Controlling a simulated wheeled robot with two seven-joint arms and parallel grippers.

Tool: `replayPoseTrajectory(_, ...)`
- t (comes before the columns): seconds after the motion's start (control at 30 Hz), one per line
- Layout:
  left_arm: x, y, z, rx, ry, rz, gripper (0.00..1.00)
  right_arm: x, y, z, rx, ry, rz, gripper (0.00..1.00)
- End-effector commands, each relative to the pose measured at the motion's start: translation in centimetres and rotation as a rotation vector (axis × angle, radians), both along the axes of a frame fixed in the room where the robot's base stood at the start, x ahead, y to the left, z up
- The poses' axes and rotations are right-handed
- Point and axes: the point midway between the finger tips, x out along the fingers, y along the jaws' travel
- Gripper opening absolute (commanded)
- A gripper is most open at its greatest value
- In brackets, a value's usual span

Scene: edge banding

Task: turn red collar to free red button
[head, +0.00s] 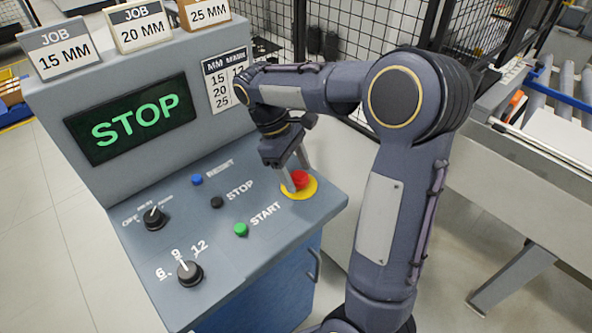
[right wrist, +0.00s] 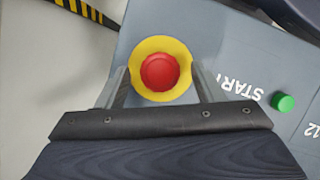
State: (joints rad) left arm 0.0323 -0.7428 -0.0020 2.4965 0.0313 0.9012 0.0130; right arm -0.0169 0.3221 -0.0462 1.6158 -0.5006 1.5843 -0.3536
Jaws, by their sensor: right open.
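The red button (head: 299,180) with its red collar sits on a yellow disc (head: 313,188) at the right end of the sloped control panel. In the right wrist view the red button (right wrist: 160,71) shows from above, centred on the yellow disc (right wrist: 160,96). My right gripper (head: 297,177) is right at the button, its fingers pointing down. In the right wrist view my right gripper (right wrist: 158,82) is open, with one finger on each side of the button. Gaps show between the fingers and the red part. My left gripper is not in view.
The panel also carries a blue reset button (head: 197,179), a black stop button (head: 216,202), a green start button (head: 240,229) and two black knobs (head: 154,218). A screen (head: 133,118) reads STOP. Job signs stand on top. A conveyor (head: 520,165) is at the right.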

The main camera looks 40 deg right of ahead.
Motion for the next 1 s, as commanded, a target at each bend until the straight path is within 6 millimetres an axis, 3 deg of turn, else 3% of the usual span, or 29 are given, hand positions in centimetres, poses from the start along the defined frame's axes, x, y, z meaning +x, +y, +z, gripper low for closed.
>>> replayPoseTrajectory(0.33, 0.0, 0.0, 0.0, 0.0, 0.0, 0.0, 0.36, -0.19, -0.08, -0.48, 0.0, -0.001, -0.001, 0.6)
replayPoseTrajectory(0.67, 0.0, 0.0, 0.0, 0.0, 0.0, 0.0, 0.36, -0.18, -0.06, -0.46, 0.001, -0.001, -0.001, 0.17)
replayPoseTrajectory(1.0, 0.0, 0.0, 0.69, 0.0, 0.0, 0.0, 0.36, -0.16, -0.08, -0.28, 0.002, 0.0, -0.061, 0.16)
